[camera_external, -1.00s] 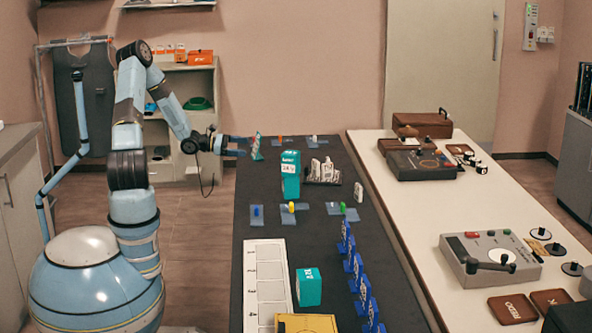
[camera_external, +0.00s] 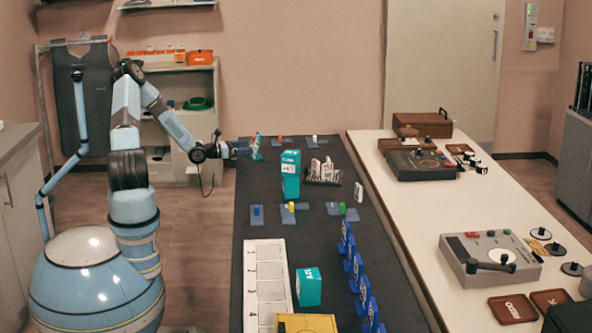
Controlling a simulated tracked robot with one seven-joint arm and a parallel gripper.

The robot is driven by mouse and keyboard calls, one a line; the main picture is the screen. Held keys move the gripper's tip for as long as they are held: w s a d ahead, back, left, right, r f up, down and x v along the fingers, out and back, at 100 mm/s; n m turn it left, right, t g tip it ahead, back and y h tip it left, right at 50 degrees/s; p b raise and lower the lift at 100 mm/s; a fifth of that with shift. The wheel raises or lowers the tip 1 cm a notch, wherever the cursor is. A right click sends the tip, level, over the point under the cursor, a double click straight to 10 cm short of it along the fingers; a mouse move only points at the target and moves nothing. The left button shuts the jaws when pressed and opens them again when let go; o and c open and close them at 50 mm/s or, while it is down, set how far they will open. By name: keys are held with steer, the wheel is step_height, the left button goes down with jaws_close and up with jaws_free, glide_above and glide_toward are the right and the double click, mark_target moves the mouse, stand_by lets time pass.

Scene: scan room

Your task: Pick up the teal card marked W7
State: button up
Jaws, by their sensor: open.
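A small teal card (camera_external: 257,147) with pale markings stands tilted at the far left end of the dark table (camera_external: 330,240). Its marking is too small to read. My gripper (camera_external: 250,149) is open and points right, level with the card and right at its left side. I cannot tell whether the fingers are around the card or only beside it.
A tall teal box (camera_external: 290,180) stands right of the card, with a black rack of white pieces (camera_external: 322,172) beyond. A teal cube (camera_external: 309,287), a white numbered board (camera_external: 265,285) and a row of blue stands (camera_external: 356,272) are nearer. Small coloured pieces lie around.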

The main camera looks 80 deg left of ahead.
mark_target(256, 146)
steer(key=shift+x, duration=2.85)
steer(key=shift+a, duration=0.1)
steer(key=c, duration=0.8)
